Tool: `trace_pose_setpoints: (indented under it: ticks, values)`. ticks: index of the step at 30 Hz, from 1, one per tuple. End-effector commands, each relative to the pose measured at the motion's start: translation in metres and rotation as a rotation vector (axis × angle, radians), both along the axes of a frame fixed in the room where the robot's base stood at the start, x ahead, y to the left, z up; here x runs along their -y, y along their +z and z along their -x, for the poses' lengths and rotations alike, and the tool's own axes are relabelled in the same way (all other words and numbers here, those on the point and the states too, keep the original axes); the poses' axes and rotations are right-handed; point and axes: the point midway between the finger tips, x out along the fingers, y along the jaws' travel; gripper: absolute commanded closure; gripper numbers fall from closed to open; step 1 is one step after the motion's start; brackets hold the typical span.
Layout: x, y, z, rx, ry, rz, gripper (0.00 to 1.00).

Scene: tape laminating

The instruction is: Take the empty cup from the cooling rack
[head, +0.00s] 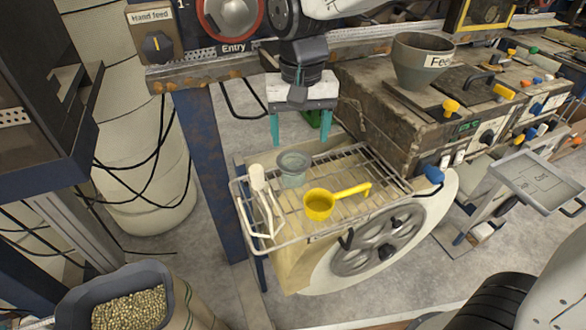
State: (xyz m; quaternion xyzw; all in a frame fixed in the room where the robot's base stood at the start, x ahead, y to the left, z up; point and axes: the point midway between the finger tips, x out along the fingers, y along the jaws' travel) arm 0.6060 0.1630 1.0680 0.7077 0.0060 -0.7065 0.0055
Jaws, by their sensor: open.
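A small grey-green cup with a wide flared rim (293,178) stands upright on the wire cooling rack (367,152), towards its back left. I see no contents in it, though its inside is small in the picture. My gripper (300,144) points down with its two teal fingers spread, above and slightly behind the cup in the picture. The fingers are empty and apart from the cup. Only the head view is given, so the exact height gap cannot be told.
A yellow scoop with a long handle (319,206) lies on the rack just in front of the cup. A worn metal machine with a grey funnel (417,70) stands to the right. A blue post (208,160) rises at the left.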

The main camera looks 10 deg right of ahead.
Motion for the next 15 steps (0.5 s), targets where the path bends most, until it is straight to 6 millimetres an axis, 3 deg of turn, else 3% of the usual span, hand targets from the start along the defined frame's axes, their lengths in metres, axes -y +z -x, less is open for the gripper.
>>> trace_pose_setpoints:
  ticks: [15]
  values:
    - [-0.012, -0.063, 0.001, -0.005, 0.003, 0.003, 0.29]
